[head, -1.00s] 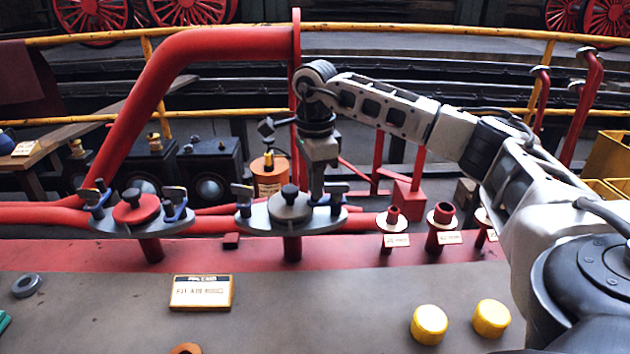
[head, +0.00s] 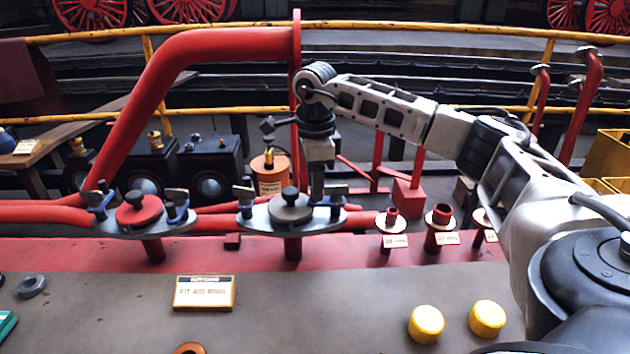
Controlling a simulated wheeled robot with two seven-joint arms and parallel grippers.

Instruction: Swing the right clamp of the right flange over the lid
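The right flange (head: 258,219) is a grey plate on a red stub pipe, with a grey knobbed lid (head: 290,208) at its middle. Its left clamp (head: 244,197) stands beside the lid. Its right clamp (head: 337,197) is at the plate's right end, partly hidden by my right gripper (head: 318,192). That gripper points straight down at the clamp, between it and the lid. Its fingertips are too small and covered to show whether they are apart or touching the clamp. My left gripper is not in view.
The left flange (head: 112,224) has a red lid (head: 139,210) and two clamps. Small red stubs (head: 439,228) with labels stand to the right. A sign (head: 204,292) and yellow caps (head: 426,324) lie on the bench. A tall red pipe (head: 160,90) rises behind.

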